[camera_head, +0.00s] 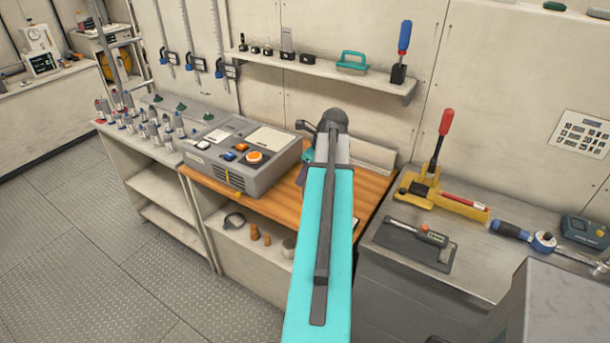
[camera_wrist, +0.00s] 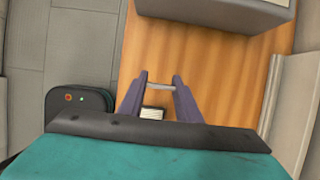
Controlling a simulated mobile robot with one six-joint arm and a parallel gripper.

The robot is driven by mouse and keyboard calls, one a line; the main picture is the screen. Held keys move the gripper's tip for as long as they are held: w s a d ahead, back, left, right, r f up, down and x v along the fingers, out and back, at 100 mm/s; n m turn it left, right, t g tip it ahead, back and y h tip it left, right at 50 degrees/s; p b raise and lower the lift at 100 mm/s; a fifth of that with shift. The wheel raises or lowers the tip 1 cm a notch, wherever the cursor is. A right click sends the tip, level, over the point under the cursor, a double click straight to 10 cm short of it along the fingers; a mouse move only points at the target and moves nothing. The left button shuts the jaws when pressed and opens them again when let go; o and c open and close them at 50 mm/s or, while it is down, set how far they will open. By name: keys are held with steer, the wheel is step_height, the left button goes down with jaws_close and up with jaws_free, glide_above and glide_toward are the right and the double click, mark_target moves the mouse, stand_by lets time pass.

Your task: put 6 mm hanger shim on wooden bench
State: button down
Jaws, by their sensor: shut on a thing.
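My gripper (camera_wrist: 159,80) is shut on a thin, pale grey strip (camera_wrist: 160,87), which spans the gap between its two purple fingers; I take this to be the 6 mm hanger shim. The wooden bench (camera_wrist: 195,65) lies beneath the fingers in the wrist view. How far the strip is above the wood, I cannot tell. In the head view the wooden bench (camera_head: 262,206) shows on both sides of my teal arm. The arm hides most of the gripper there, and the shim cannot be made out.
A grey machine (camera_head: 243,155) with an orange knob takes up the bench's left part. A small dark-and-white item (camera_wrist: 152,113) shows between the fingers, partly covered. A metal worktop (camera_head: 478,262) with tools adjoins at right, and a shelf (camera_head: 325,68) hangs above.

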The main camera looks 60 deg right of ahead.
steer(key=shift+w+d+f, duration=0.1)
steer(key=shift+w+d, duration=0.7)
steer(key=shift+w, duration=0.15)
steer(key=shift+f+p, duration=1.05)
steer(key=shift+f, duration=0.7)
steer(key=shift+f, duration=0.15)
steer(key=c, duration=1.3)
jaws_free()
steer(key=b+v, duration=0.3)
steer(key=v, duration=0.9)
